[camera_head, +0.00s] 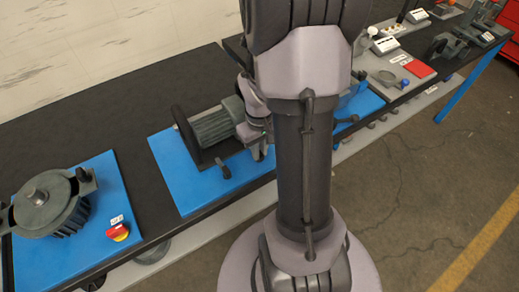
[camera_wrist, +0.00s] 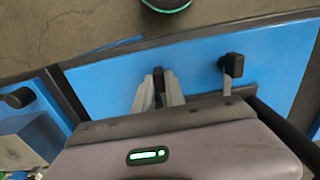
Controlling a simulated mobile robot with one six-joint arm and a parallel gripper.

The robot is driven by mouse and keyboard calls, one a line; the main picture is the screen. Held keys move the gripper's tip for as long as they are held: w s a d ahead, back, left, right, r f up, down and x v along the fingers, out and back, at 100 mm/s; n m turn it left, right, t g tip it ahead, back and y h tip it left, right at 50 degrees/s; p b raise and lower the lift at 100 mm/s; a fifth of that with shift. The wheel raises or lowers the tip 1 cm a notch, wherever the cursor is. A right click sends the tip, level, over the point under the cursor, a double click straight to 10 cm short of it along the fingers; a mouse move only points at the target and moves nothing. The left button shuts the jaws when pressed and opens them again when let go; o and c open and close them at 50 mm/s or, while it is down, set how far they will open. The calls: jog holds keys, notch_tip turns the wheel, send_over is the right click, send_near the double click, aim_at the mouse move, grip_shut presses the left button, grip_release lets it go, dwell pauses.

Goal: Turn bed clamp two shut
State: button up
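The blue bed plate (camera_head: 182,182) lies on the black bench, with a grey-green ribbed motor (camera_head: 212,126) on it. One black-knobbed clamp handle (camera_head: 224,170) stands near the plate's front edge. My gripper (camera_head: 262,150) is just right of it, partly hidden by my arm. In the wrist view my two grey fingers (camera_wrist: 158,84) stand close on both sides of a black clamp knob (camera_wrist: 158,73), with no clear gap. Another clamp handle (camera_wrist: 232,66) stands upright to the right, apart from my fingers. No label shows which clamp is number two.
A round grey pot-like machine (camera_head: 52,203) and a red-yellow switch (camera_head: 118,232) sit on another blue plate at the left. More fixtures and a red plate (camera_head: 419,69) stand at the far right. Open floor (camera_head: 420,170) lies along the bench front.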

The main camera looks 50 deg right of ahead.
jog(key=o, duration=0.4)
jog(key=shift+r, duration=0.1)
notch_tip(320, 180, up, 17)
jog(key=p, duration=0.6)
jog(key=shift+r+p, duration=0.15)
jog(key=shift+p, duration=0.25)
